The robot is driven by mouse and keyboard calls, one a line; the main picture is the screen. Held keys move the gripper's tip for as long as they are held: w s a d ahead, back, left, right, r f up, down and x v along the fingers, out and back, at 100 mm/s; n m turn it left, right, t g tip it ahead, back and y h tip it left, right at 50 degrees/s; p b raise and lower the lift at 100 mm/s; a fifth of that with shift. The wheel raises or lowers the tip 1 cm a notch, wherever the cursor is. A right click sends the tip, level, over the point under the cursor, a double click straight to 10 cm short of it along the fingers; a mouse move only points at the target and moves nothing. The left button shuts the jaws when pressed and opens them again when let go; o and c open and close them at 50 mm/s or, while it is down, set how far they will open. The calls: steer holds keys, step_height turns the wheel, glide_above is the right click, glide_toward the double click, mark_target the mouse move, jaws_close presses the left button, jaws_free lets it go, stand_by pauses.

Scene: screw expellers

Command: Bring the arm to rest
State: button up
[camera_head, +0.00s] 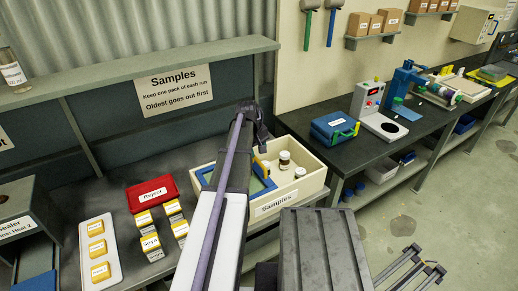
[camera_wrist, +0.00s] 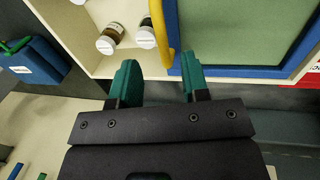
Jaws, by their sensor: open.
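My gripper (camera_wrist: 160,76) shows in the wrist view with its two teal fingers apart and nothing between them. It is over or beside the cream Samples crate (camera_head: 304,189); the height between them I cannot tell. A blue-framed green tray (camera_wrist: 240,40) with a yellow handle (camera_wrist: 162,35) lies just beyond the fingers, apart from them as far as I can see. In the head view my arm reaches up from the bottom middle, in front of part of the blue-framed tray (camera_head: 262,184), and the fingers are hidden.
Small jars (camera_head: 285,160) stand in the crate. A red Reject tray (camera_head: 152,193), several yellow-topped packs (camera_head: 151,246) and a white tray (camera_head: 98,252) are left of my arm. A blue case (camera_head: 334,128) sits on the dark bench behind. Open floor is at right.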

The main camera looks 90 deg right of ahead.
steer(key=r, duration=0.1)
steer(key=r+p, duration=0.2)
steer(key=r, duration=0.1)
steer(key=shift+w+a, duration=0.2)
steer(key=shift+w, duration=0.15)
steer(key=w+a+f+n+t+b, duration=0.1)
steer(key=w+a, duration=1.2)
steer(key=w, duration=0.4)
steer(key=w+a+f+n+t+b, duration=0.1)
steer(key=w+a+f, duration=0.1)
steer(key=w+a, duration=1.3)
steer(key=w+a+n+b, duration=0.1)
steer(key=w+a+n, duration=0.2)
steer(key=a, duration=0.9)
steer(key=w+a+f+n, duration=0.1)
steer(key=w+a+n, duration=0.2)
steer(key=a, duration=0.9)
steer(key=w+a+f+n+y+b, duration=0.1)
steer(key=w+a+n, duration=0.2)
steer(key=w+a, duration=0.4)
steer(key=a, duration=0.5)
steer(key=shift+w+a+n+b, duration=0.15)
steer(key=shift+w+n+b, duration=0.05)
steer(key=shift+n+b, duration=0.1)
